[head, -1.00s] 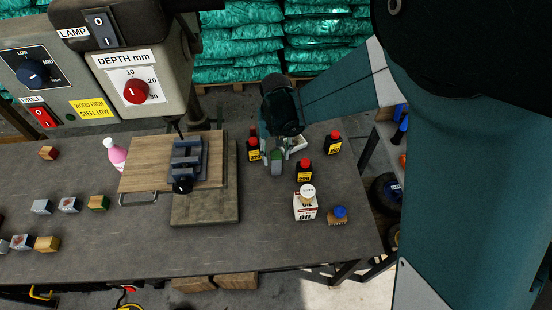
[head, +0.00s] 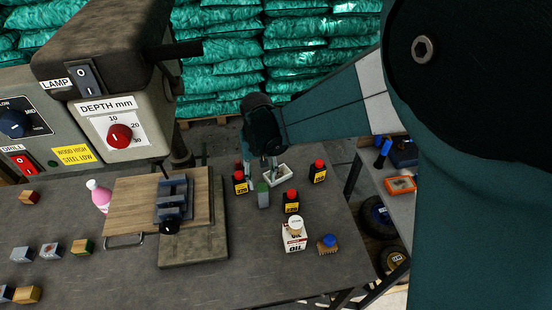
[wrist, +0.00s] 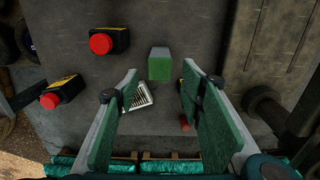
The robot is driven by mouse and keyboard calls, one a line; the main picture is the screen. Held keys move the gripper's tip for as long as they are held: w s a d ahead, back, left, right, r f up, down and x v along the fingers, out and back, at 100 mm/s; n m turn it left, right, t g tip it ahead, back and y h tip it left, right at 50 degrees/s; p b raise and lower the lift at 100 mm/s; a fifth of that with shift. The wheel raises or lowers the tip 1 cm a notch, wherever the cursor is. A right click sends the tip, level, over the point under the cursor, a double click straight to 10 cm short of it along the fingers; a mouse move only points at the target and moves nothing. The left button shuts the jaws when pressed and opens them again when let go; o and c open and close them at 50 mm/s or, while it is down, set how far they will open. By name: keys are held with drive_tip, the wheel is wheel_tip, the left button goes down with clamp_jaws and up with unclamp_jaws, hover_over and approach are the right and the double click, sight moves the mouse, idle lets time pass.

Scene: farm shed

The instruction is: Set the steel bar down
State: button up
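The bar appears apart from both fingers.
An oil carton (head: 294,238) and a blue-knobbed brush (head: 327,244) stand nearer. The drill vise (head: 174,200) is left.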

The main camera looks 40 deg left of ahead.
idle(0.5)
drive_tip(key=w+d+r+m+t+y, duration=0.1)
drive_tip(key=w+d+r, duration=0.2)
drive_tip(key=d+r, duration=0.5)
drive_tip(key=w+d+r+m+t, duration=0.1)
drive_tip(key=w+d+r+m, duration=0.2)
drive_tip(key=d, duration=1)
drive_tip(key=w+d+r+t+y, duration=0.1)
drive_tip(key=w+d+r, duration=0.2)
drive_tip(key=d+r, duration=0.5)
drive_tip(key=s+d+r+m+t, duration=0.1)
drive_tip(key=s+d, duration=0.2)
drive_tip(key=d, duration=0.8)
drive_tip(key=s+d+m+t+h, duration=0.1)
drive_tip(key=s+d, duration=0.3)
drive_tip(key=d, duration=0.7)
drive_tip(key=s+d+r+m+t+h, duration=0.1)
drive_tip(key=s+d+m+t, duration=0.1)
drive_tip(key=d, duration=0.9)
drive_tip(key=shift+s+r+m, duration=0.3)
drive_tip(key=shift+s+m, duration=0.2)
drive_tip(key=shift+s, duration=0.75)
